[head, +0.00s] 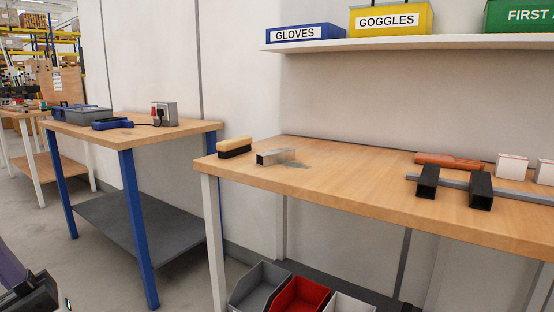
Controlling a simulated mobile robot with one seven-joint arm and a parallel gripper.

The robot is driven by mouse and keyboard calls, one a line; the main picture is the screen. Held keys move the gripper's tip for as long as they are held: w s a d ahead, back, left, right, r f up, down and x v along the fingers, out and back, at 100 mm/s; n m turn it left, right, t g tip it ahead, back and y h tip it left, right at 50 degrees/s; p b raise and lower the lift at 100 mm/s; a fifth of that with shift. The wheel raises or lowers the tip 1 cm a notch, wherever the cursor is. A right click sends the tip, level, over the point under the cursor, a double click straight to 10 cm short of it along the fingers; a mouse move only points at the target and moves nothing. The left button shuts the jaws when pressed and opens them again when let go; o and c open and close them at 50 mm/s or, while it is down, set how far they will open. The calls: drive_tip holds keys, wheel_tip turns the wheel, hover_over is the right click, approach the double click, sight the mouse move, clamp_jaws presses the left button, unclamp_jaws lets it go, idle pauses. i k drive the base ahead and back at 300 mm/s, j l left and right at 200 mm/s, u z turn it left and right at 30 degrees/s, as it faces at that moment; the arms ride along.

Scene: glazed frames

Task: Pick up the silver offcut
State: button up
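The silver offcut (272,157) is a short, square-section metal piece. It lies on the near wooden workbench (350,182), close to its left end. A patch of grey filings or dust lies on the wood just right of it. A brush (235,148) with a pale wooden back and dark bristles lies just to its left, apart from it. Part of my gripper (27,292) shows dark at the bottom left corner, far from the offcut and cut off by the frame edge. Its fingers cannot be made out clearly.
Two black square tubes (427,182) and a long grey bar (510,189) lie at the bench's right, with an orange item (448,161) behind. A shelf (400,43) with labelled boxes hangs above. Grey, red and white bins (300,295) sit below. The bench middle is clear.

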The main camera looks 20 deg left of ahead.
sight(268, 158)
drive_tip(key=i+u, duration=0.15)
drive_tip(key=u, duration=0.8)
drive_tip(key=i+l+u, duration=0.5)
drive_tip(key=l+u, duration=0.25)
